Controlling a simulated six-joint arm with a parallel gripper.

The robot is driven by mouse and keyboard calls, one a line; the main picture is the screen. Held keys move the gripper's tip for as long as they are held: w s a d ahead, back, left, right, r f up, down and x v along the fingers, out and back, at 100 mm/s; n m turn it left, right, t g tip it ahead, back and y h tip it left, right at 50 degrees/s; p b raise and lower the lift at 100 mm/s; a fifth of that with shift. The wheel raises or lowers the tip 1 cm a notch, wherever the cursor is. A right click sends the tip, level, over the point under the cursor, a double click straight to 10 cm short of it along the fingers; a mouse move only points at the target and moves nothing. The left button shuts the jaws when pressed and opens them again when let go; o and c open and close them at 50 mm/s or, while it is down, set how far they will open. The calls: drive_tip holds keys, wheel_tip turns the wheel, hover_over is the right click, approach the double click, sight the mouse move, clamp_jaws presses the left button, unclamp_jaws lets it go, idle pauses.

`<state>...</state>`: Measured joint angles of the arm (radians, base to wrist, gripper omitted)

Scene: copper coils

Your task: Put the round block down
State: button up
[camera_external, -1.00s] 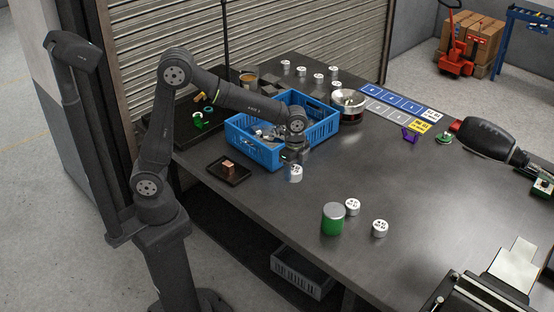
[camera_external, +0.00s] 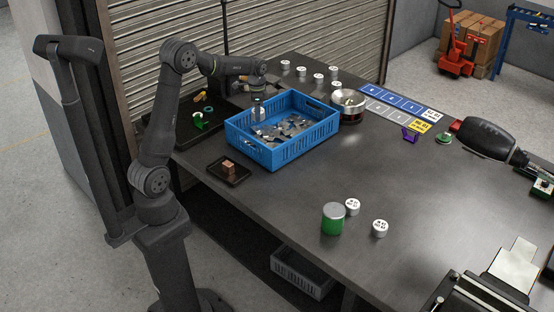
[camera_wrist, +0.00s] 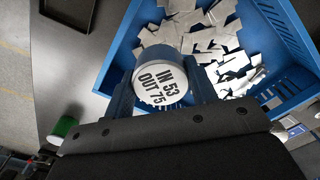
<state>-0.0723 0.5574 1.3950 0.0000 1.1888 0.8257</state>
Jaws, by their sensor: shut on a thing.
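My gripper (camera_external: 257,97) is shut on a round block (camera_external: 258,113) and holds it over the left part of the blue crate (camera_external: 275,155). In the wrist view the block (camera_wrist: 158,84) sits between the two fingers, its white top printed "IN 53 OUT 75". Its underside is hidden, so I cannot tell its exact height above the crate. Similar white round blocks stand on the table, one (camera_external: 352,207) beside another (camera_external: 380,228) at the front, and several at the back.
The crate holds loose metal pieces (camera_external: 290,128). A green cylinder (camera_external: 333,220) stands at the front. The table's middle is clear.

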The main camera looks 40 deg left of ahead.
drive_tip(key=s+a+n, duration=0.2)
drive_tip(key=s+a, duration=0.1)
drive_tip(key=a, duration=0.8)
drive_tip(key=s+a+n, duration=0.2)
drive_tip(key=s+a, duration=0.1)
drive_tip(key=a, duration=0.9)
drive_tip(key=s+a+n, duration=0.3)
drive_tip(key=a, duration=0.8)
drive_tip(key=s+a+f, duration=0.1)
drive_tip(key=a+f, duration=0.2)
drive_tip(key=f, duration=0.1)
drive_tip(key=s+a+f, duration=0.1)
drive_tip(key=a+f, duration=0.3)
drive_tip(key=s+a+f, duration=0.1)
drive_tip(key=a+f, duration=0.3)
drive_tip(key=shift+s, duration=0.25)
drive_tip(key=shift+a+f, duration=0.1)
drive_tip(key=shift+a, duration=0.15)
drive_tip(key=shift+s+f, duration=0.1)
drive_tip(key=shift+f, duration=1.9)
drive_tip(key=shift+f, duration=0.1)
